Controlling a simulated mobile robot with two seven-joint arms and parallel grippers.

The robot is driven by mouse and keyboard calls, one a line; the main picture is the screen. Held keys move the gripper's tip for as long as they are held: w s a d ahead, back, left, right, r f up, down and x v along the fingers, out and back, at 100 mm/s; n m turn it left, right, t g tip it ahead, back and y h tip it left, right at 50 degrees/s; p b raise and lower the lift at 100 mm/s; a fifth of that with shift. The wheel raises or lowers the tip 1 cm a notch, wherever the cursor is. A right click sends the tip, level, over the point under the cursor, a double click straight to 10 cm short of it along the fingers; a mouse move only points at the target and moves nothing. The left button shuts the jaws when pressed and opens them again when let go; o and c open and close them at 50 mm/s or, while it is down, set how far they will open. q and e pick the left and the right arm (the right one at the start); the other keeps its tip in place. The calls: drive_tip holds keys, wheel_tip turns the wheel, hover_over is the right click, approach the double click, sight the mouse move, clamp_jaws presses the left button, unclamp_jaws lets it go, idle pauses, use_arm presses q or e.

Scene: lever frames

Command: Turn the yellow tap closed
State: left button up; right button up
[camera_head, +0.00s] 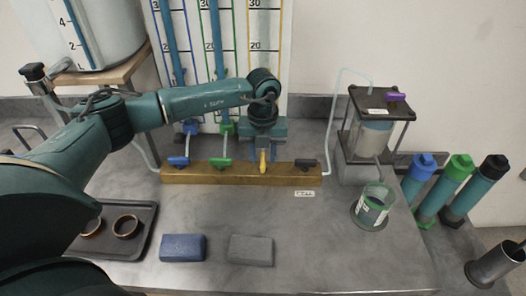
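The yellow tap (263,164) is on the wooden manifold bar (200,175), right of the green tap. Its handle points toward the front, while the neighbouring handles lie sideways along the bar. My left gripper (263,152) reaches down from above, right at the yellow tap. Its fingertips are small and partly merge with the tap, so I cannot tell whether they are open, shut or touching it. My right gripper is not in view.
A blue tap (178,162), a green tap (221,163) and a black tap (306,163) share the bar. Tall graduated tubes stand behind. A glass beaker (374,205) stands right, below a framed vessel (375,135). A blue block (183,247) and grey block (251,250) lie in front.

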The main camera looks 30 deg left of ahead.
use_arm(q)
drive_tip(key=shift+c, duration=0.4)
drive_tip(key=c, duration=0.3)
clamp_jaws()
